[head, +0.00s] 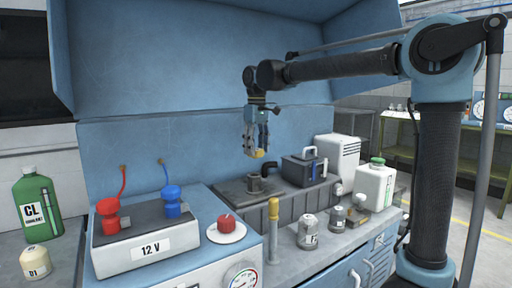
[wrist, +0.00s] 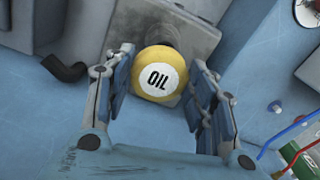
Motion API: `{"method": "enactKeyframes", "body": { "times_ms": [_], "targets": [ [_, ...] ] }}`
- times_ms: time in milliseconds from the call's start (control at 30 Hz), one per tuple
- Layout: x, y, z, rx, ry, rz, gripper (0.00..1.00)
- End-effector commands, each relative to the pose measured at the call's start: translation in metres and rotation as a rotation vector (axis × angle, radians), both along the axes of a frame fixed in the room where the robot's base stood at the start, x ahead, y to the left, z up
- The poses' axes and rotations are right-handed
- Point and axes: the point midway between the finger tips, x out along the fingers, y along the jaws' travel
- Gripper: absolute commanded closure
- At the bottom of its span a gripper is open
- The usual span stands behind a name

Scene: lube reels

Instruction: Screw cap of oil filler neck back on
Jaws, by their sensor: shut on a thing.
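My gripper (head: 257,148) is shut on the yellow oil cap (head: 258,154) and holds it in the air. In the wrist view the cap (wrist: 160,74) sits between the two fingers of my gripper (wrist: 163,70), its white disc marked OIL facing the camera. The dark oil filler neck (head: 254,183) stands upright on the grey engine block (head: 231,188). In the head view the cap is above the neck with a clear gap. In the wrist view the neck (wrist: 158,34) is mostly hidden behind the cap.
A black elbow pipe (head: 269,169) stands close beside the neck. A dark box with handles (head: 304,170) is to its right. A yellow-topped post (head: 273,212) stands in front. A 12 V unit (head: 152,246) with red and blue clamps is at left. The blue back panel (head: 180,165) is behind.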

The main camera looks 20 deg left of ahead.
Motion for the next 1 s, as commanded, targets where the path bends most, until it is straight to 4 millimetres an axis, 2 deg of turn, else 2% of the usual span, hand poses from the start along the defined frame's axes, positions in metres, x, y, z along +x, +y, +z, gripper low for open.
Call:
{"method": "enactKeyframes", "body": {
  "times_ms": [200,400,1000],
  "targets": [
    [-0.007,0.009,0.000,0.000,0.000,0.015,0.76],
    [-0.010,0.007,0.000,-0.001,-0.003,0.017,0.76],
    [-0.006,0.004,-0.028,-0.001,-0.003,0.010,0.76]
  ]
}}
